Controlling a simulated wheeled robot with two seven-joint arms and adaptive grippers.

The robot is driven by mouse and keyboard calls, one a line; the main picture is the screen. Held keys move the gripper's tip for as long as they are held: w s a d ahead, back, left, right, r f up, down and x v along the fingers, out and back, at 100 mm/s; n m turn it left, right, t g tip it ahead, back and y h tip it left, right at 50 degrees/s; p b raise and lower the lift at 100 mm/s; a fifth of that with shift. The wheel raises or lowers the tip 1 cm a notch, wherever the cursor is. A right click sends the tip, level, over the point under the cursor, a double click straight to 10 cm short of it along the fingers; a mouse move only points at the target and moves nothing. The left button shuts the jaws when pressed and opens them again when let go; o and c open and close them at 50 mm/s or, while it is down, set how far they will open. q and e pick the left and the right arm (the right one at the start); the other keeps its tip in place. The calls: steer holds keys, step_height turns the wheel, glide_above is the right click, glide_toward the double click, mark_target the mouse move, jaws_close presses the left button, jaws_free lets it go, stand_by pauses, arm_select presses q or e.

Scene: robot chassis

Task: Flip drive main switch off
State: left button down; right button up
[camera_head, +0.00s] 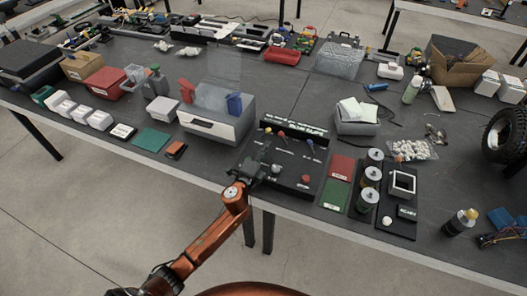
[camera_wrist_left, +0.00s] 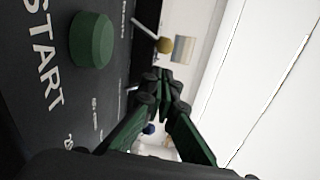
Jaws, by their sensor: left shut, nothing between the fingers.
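A black control panel (camera_head: 287,186) stands at the near edge of the table, with a red button (camera_head: 305,179) and several small levers on it. A green button (camera_wrist_left: 91,40) beside the word START is close to the wrist camera. My left gripper (camera_head: 262,153) is shut and empty over the panel's left part; its fingertips (camera_wrist_left: 165,84) partly hide the surface. Which lever is the main switch cannot be read.
An orange-brown block (camera_head: 175,150) lies left. Open floor lies in front of the table.

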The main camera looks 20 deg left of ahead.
mark_target(270, 130)
arm_select(q)
steer(key=w, duration=0.4)
steer(key=shift+d+f+b, duration=0.1)
steer(key=shift+d+b, duration=0.05)
steer(key=shift+b, duration=0.2)
steer(key=shift+w, duration=0.6)
steer(key=shift+r+n, duration=0.35)
steer(key=shift+n, duration=0.75)
steer(key=shift+a+r+n, duration=0.4)
steer(key=shift+a+n, duration=0.35)
steer(key=shift+n, duration=0.35)
